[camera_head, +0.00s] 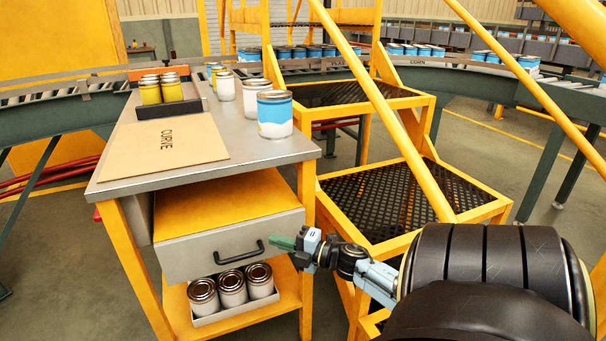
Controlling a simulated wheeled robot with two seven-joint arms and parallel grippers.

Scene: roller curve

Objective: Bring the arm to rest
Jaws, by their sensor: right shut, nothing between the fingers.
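My right gripper (285,243) is shut and empty. Its dark green fingers point left, in front of the grey drawer (190,250) of the workbench and near the right end of the black drawer handle (238,253). I cannot tell whether the fingertips touch the drawer front. My right arm (375,275) reaches in from the lower right, with its large black part (490,265) filling that corner. My left gripper is out of view.
The workbench (270,152) holds a cardboard sheet (165,142) marked CURVE, a blue and white can (275,115) and other cans. Several cans (231,290) stand on its lower shelf. Yellow steps (440,200) with a slanted rail rise right of it. A roller conveyor (460,75) runs behind.

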